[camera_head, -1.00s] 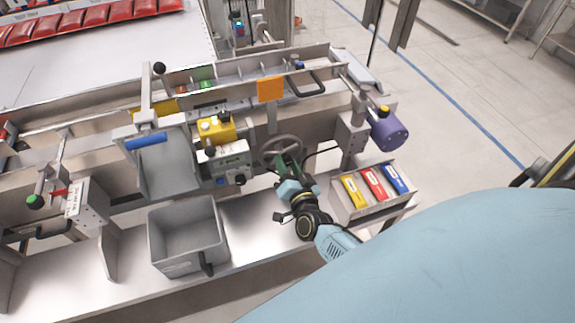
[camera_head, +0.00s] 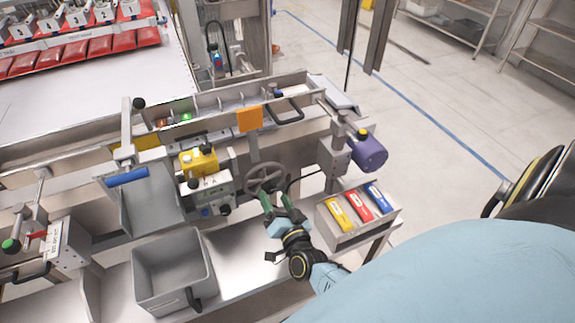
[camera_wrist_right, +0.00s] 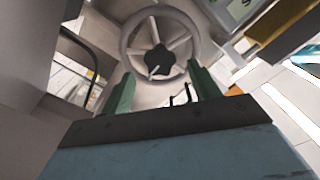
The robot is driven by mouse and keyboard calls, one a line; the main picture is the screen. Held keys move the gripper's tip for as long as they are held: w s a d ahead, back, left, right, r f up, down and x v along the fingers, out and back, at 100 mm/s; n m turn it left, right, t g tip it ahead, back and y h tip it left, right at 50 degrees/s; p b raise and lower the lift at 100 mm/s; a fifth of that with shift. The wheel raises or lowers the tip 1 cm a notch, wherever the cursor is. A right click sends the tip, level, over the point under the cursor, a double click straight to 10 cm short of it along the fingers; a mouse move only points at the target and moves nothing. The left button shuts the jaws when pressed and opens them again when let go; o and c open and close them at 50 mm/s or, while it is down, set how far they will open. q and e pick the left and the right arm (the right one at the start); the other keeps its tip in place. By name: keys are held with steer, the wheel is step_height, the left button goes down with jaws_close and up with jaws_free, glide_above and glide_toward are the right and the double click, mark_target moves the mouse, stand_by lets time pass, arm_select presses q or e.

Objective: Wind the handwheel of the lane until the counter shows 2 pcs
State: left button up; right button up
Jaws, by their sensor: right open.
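The grey handwheel (camera_head: 265,176) with spokes is on the front of the machine, below the orange plate. In the right wrist view its dark star-shaped hub (camera_wrist_right: 158,60) lies ahead between my fingers. My right gripper (camera_head: 275,199) is open and empty, with green fingers just in front of the wheel's lower rim. In the right wrist view the fingers (camera_wrist_right: 163,88) stand apart; whether either touches the rim is hard to tell. The counter box (camera_head: 209,190), with a small display, is left of the wheel; its number is too small to read. My left gripper is out of view.
A grey bin (camera_head: 174,268) stands on the lower shelf at left. A tray (camera_head: 345,240) with yellow, red and blue packs is right of my gripper. A purple motor (camera_head: 371,153) juts out above the tray. A yellow box (camera_head: 198,162) sits above the counter.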

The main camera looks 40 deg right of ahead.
steer(key=v, duration=1)
steer(key=shift+s, duration=0.2)
steer(key=a+r+n+g+y, duration=0.2)
steer(key=a+n+g+y, duration=0.4)
steer(key=a+n+y, duration=0.25)
steer(key=s+d+r+n+g+h, duration=0.2)
steer(key=s+g, duration=0.2)
steer(key=s, duration=0.2)
steer(key=s+d+r+n+g+h, duration=0.2)
steer(key=s+d+r+g, duration=0.15)
steer(key=s, duration=0.35)
step_height(320, 180, down, 25)
steer(key=g, duration=0.2)
steer(key=s+d+f, duration=0.2)
steer(key=s+f, duration=1.4)
steer(key=s, duration=0.1)
steer(key=shift+s+f+g, duration=0.2)
steer(key=shift+s+g, duration=0.1)
steer(key=shift+g, duration=0.15)
